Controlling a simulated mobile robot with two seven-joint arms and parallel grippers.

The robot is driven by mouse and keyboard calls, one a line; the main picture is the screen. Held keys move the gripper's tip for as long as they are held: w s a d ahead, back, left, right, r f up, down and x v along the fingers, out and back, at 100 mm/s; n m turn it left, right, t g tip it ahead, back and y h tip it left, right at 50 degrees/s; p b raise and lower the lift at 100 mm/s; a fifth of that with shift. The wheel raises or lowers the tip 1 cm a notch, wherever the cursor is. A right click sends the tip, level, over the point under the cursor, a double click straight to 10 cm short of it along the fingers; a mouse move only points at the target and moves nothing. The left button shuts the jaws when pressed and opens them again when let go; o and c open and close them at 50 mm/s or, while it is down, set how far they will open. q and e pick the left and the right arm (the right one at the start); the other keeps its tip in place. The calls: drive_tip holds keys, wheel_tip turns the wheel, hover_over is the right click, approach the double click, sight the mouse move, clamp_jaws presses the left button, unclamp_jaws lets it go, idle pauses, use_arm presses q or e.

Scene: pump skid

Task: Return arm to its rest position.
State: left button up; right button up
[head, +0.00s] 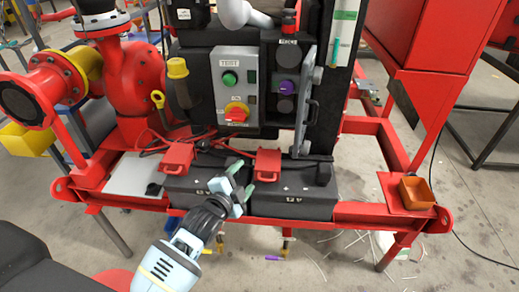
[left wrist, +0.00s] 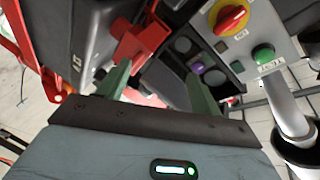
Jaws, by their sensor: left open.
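My left gripper (head: 238,175) is open and empty, with its green fingertips in front of the two black batteries below the control panel. It also shows in the left wrist view (left wrist: 158,88), fingers spread apart. One red terminal cover (head: 178,157) sits on the left battery (head: 190,188), left of the gripper. Another red terminal cover (head: 267,165) sits on the right battery (head: 292,198), just right of the fingertips; a red cover shows beyond the fingers in the left wrist view (left wrist: 138,40). My right gripper is not in view.
The grey control box (head: 233,88) with a green button and red-yellow knob stands above the batteries. A red pump (head: 130,80) is at left. An orange bin (head: 415,193) sits on the red frame at right. The floor in front is open, with scattered strips.

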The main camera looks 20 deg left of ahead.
use_arm(q)
drive_tip(key=s+f+n+g, duration=0.2)
drive_tip(key=s+f+n, duration=0.2)
drive_tip(key=s, duration=0.9)
drive_tip(key=s+f+n+g+p, duration=0.1)
drive_tip(key=s+f+n, duration=0.3)
drive_tip(key=s+f, duration=0.4)
drive_tip(key=s+d+f+n+g+p, duration=0.1)
drive_tip(key=s+f+n+g, duration=0.2)
drive_tip(key=s, duration=1.4)
wheel_tip(320, 180, down, 3)
drive_tip(key=shift+s+r+n+g, duration=0.1)
drive_tip(key=shift+s+n+g, duration=0.2)
drive_tip(key=shift+n+g, duration=0.15)
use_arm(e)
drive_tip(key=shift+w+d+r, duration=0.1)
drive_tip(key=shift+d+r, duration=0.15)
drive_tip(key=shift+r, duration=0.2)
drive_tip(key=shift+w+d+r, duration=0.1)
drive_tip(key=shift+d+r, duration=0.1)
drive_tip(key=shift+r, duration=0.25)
use_arm(q)
drive_tip(key=shift+s+d, duration=0.1)
drive_tip(key=shift+d, duration=0.05)
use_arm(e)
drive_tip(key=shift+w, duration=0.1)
